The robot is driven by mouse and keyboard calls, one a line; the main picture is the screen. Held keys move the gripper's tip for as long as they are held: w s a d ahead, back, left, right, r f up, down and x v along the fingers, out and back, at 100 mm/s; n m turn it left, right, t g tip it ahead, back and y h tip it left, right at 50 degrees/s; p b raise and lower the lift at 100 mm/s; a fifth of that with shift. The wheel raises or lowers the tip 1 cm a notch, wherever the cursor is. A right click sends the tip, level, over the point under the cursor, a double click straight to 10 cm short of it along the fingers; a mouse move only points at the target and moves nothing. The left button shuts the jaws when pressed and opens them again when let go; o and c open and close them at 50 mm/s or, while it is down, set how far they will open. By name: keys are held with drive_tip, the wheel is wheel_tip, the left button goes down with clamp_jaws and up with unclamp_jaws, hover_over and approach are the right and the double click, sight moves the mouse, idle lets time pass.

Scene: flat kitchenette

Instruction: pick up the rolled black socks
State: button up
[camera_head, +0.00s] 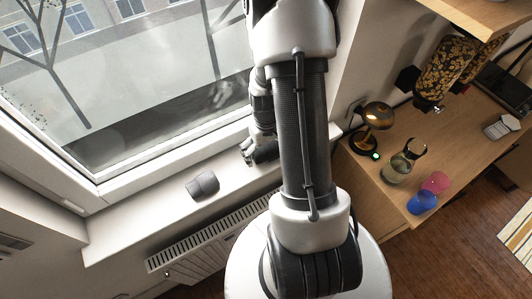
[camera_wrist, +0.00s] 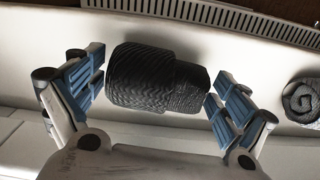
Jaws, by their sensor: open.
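The rolled black socks (camera_wrist: 157,78) are a dark, ribbed roll lying on the pale windowsill in the wrist view. My gripper (camera_wrist: 156,85) is open around them, with one blue-padded finger at the left end and one at the right end. Both fingers look very close to the roll; I cannot tell whether they touch it. In the head view my gripper (camera_head: 258,152) is low over the sill by the window, partly hidden by my arm, and I cannot make out the black socks there.
A grey rolled item (camera_wrist: 302,100) lies on the sill to the right in the wrist view; it also appears in the head view (camera_head: 203,185). The window frame (camera_head: 165,150) rises behind the sill (camera_head: 130,225). A radiator (camera_head: 205,250) is below. A desk with a lamp (camera_head: 377,118) and cups is right.

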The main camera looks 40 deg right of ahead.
drive_tip(key=c, duration=1.1)
